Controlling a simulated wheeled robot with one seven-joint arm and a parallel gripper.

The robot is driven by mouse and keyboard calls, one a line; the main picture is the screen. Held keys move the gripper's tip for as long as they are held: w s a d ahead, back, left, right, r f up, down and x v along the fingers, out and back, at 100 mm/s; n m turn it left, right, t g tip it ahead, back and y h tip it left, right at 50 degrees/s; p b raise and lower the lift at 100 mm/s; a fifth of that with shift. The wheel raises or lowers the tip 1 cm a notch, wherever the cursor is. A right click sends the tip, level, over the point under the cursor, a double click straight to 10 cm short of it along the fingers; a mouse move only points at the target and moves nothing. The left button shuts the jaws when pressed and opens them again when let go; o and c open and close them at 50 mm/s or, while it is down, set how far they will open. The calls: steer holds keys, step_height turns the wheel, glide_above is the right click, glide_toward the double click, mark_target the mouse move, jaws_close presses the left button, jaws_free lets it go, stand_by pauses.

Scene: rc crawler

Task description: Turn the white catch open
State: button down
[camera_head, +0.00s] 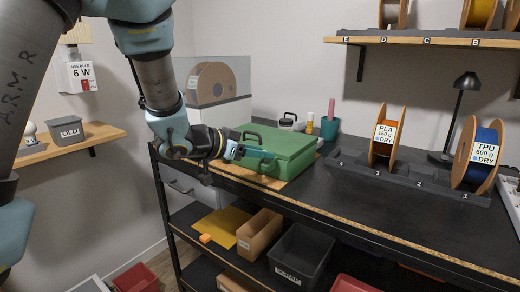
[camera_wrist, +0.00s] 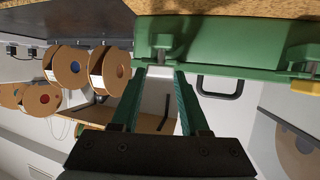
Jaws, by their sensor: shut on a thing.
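A green case (camera_head: 285,145) lies on the workbench. My gripper (camera_head: 268,160) reaches its front face from the left in the head view. In the wrist view, the green case (camera_wrist: 230,45) fills the top, and my gripper (camera_wrist: 160,76) has its two green fingers on either side of the white catch (camera_wrist: 160,73) at the case's edge. The fingers are shut on the catch, which they partly hide. A yellow catch (camera_wrist: 305,84) shows farther right on the same edge. In the head view, my gripper hides the white catch.
A spool holder (camera_head: 410,180) with a PLA spool (camera_head: 382,150) and a TPU spool (camera_head: 470,160) stands right of the case. A black handle (camera_wrist: 220,92) shows near the case in the wrist view. The bench front edge (camera_head: 340,225) runs below.

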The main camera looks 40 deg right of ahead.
steer(key=shift+w+d+m+g+y+p, duration=0.1)
steer(key=shift+w+m+g+y+p, duration=0.15)
steer(key=shift+m+g+p, duration=0.75)
steer(key=shift+w+m+g+y+p, duration=0.2)
steer(key=shift+m+g+y+p, duration=0.15)
steer(key=shift+m+g+p, duration=0.6)
steer(key=shift+w+d+m+g+y+p, duration=0.1)
steer(key=shift+w+m+g+y+p, duration=0.15)
steer(key=shift+m+g+p, duration=0.75)
steer(key=shift+g+y, duration=0.25)
steer(key=shift+g, duration=0.2)
steer(key=shift+c, duration=2)
jaws_free()
